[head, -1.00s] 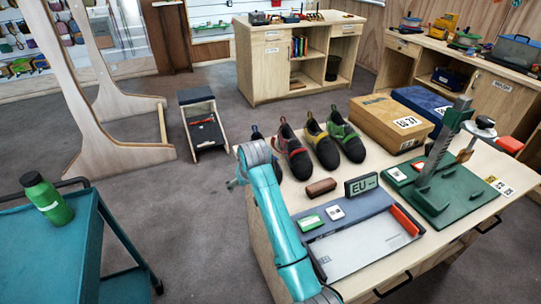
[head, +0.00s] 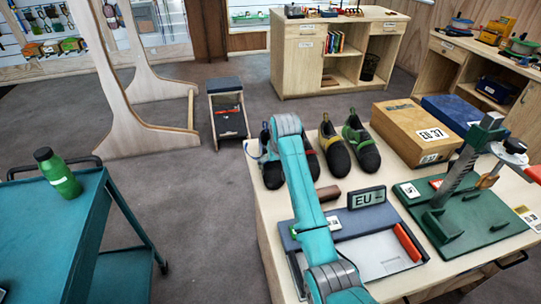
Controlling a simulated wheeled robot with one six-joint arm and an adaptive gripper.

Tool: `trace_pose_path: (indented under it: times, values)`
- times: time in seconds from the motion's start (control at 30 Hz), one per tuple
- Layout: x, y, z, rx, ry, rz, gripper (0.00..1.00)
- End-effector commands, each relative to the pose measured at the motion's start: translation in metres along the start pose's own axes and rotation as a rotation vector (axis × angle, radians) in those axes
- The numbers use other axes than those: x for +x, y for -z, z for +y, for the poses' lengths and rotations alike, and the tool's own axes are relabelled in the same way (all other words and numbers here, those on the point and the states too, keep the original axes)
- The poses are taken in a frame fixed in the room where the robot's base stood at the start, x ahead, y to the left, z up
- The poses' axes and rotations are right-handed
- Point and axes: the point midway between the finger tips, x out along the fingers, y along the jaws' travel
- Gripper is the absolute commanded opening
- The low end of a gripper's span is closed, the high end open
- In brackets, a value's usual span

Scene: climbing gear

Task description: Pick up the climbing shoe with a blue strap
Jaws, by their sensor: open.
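Several dark climbing shoes stand in a row on the wooden workbench (head: 268,222). The leftmost shoe (head: 271,172) is mostly dark; a bluish strap or pull shows near its top, partly hidden by my arm. A shoe with red trim (head: 312,163) is mostly behind my arm. To the right stand a shoe with a yellow strap (head: 334,155) and one with a green strap (head: 361,148). My gripper (head: 249,151) shows only as a small part at the leftmost shoe's left side, open; its fingertips are largely hidden, so contact is unclear.
A brown block (head: 329,194), an EU sign (head: 367,198) and a foot-measuring tray (head: 375,256) lie in front of the shoes. Shoe boxes (head: 416,134) and a green press (head: 465,212) stand right. A teal cart (head: 50,235) with a green bottle is left.

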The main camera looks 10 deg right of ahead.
Motion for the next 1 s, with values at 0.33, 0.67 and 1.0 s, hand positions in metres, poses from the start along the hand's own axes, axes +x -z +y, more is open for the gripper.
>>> trace_pose_path:
  times: [0.33,0.67,1.0]
  values:
    - [0.035,0.002,-0.001,0.000,0.000,-0.002,1.00]
    - [0.056,0.003,-0.001,0.000,0.000,0.001,1.00]
    - [0.056,0.003,-0.001,0.000,0.000,0.000,0.47]
